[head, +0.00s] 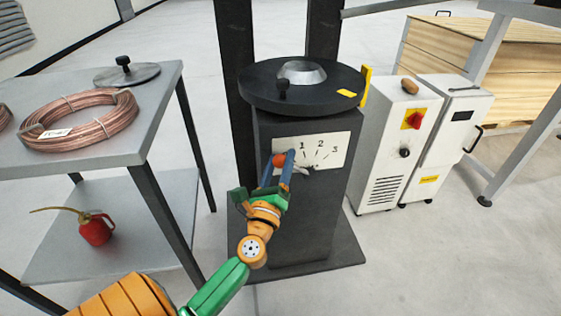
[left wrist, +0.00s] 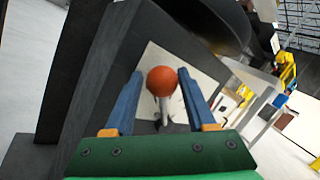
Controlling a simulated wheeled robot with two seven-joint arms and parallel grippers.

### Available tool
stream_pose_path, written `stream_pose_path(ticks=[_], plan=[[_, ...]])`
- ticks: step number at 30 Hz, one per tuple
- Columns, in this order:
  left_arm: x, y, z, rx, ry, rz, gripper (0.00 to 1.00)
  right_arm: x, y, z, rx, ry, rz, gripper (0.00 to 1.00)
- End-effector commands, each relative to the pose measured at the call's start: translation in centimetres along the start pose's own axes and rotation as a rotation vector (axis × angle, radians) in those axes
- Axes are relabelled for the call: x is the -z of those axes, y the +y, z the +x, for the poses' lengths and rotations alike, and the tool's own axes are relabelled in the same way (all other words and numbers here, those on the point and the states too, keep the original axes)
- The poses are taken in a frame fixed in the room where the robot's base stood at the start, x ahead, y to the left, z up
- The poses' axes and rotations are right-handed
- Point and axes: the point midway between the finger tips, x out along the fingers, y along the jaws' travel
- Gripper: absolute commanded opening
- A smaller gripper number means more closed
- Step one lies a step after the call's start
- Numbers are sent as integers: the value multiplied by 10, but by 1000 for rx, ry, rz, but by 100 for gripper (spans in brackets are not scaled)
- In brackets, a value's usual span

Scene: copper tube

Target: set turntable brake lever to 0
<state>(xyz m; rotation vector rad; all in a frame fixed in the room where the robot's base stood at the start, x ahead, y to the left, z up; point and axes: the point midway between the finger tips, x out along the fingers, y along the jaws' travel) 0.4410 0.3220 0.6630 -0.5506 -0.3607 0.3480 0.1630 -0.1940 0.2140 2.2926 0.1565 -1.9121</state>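The turntable brake lever has an orange-red ball knob (head: 279,160) and a pale shaft. It stands in front of a white scale plate (head: 334,148) on the dark turntable pedestal (head: 305,215). The numbers 1, 2 and 3 show on the plate; its left end is hidden by my gripper. The lever leans left of the 1. My left gripper (head: 278,165) is at the knob. In the left wrist view its blue fingers stand apart on either side of the knob (left wrist: 161,81), with narrow gaps, so it looks open around it. My right gripper is not in view.
The black turntable disc (head: 262,84) overhangs the plate, with a yellow tab (head: 366,83) at its right. A grey table (head: 45,163) with copper coil (head: 82,119) stands left, a red oil can (head: 95,230) on its lower shelf. A white cabinet (head: 382,160) stands right.

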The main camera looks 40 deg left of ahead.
Motion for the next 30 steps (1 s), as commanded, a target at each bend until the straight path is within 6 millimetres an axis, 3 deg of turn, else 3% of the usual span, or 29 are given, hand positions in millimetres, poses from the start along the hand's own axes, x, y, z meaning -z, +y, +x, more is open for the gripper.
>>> stream_pose_path(ticks=[5,12,16,30], plan=[[0,0,-2,1,0,0,56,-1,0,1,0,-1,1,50],[3,3,-51,-1,2,0,56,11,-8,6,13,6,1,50],[3,2,-68,-1,2,0,56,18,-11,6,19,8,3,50],[2,0,-71,5,6,23,56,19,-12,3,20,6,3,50]])
